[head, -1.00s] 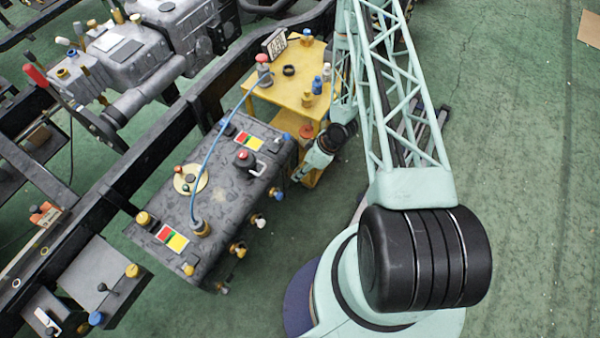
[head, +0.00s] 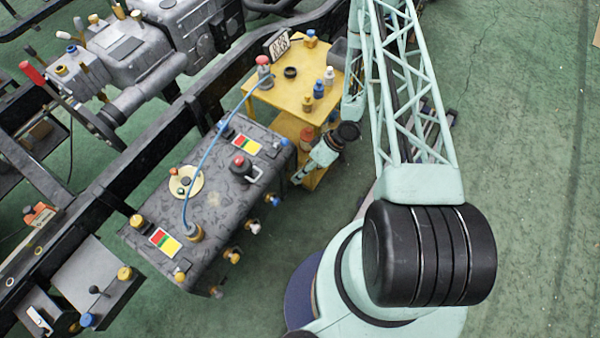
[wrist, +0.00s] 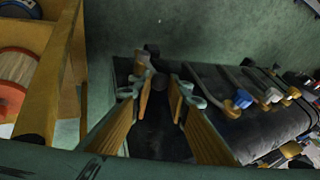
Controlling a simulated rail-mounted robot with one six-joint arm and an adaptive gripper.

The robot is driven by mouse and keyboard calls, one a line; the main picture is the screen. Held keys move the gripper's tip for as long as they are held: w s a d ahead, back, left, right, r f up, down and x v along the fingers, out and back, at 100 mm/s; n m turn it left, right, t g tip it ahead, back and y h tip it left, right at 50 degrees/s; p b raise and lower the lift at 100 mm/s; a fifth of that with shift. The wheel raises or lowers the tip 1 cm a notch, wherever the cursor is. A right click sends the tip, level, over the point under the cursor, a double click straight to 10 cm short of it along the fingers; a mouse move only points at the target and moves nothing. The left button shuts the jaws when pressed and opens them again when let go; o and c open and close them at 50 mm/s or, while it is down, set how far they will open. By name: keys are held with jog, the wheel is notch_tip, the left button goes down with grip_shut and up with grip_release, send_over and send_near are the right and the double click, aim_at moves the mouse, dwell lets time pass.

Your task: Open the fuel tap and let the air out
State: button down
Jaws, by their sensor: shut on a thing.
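The dark fuel tank (head: 215,190) lies beside the chassis rail. Several small taps stick out along its near side, among them a blue-handled tap (head: 273,199), a white-handled tap (head: 254,227) and a yellow one (head: 233,255). A red-topped black cap (head: 241,165) stands on its top. My gripper (head: 298,178) is at the tank's right end, low beside the yellow table. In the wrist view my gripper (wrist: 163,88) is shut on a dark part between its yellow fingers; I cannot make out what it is. The blue-handled tap (wrist: 240,100) is right of the fingers there.
A yellow table (head: 290,85) with several bottles and a grey red-topped fitting (head: 263,72) stands close behind my gripper. Green floor is open to the right.

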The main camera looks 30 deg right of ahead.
jog(key=c, duration=2.5)
grip_release()
jog(key=shift+s, duration=0.1)
jog(key=shift+o, duration=0.2)
jog(key=shift+d+r, duration=0.1)
jog(key=shift+d, duration=0.05)
jog(key=v, duration=1.1)
jog(key=shift+d+r, duration=0.2)
jog(key=shift+r, duration=0.1)
jog(key=shift+c, duration=0.4)
